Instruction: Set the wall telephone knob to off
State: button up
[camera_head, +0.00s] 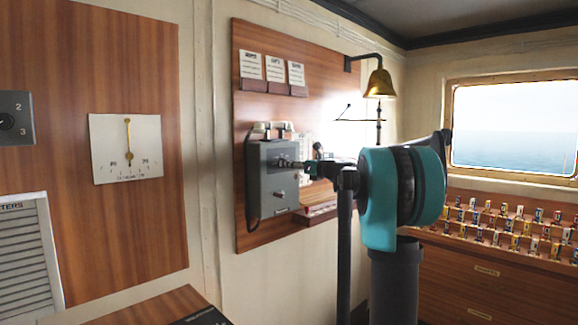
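My gripper (288,163) is at the upper part of the front face, pointing left at the box. Its fingertips are small here and appear to touch or nearly touch the front. Whether they hold a knob there, I cannot tell. The gripper's own wrist and the teal arm link hide part of the board to the right. Position marks are too small to read.
The wooden board (248,105) also bears paper cards (274,68) and a brass bell (380,84) above my arm. A gauge (126,148) is on the left panel. A rack of colourful small items (510,226) stands below the window on the right. A console corner (150,308) is at the bottom.

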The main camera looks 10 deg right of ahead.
jog(key=shift+w+a, duration=0.45)
jog(key=shift+w, duration=0.15)
jog(key=shift+c, duration=0.4)
grip_shut()
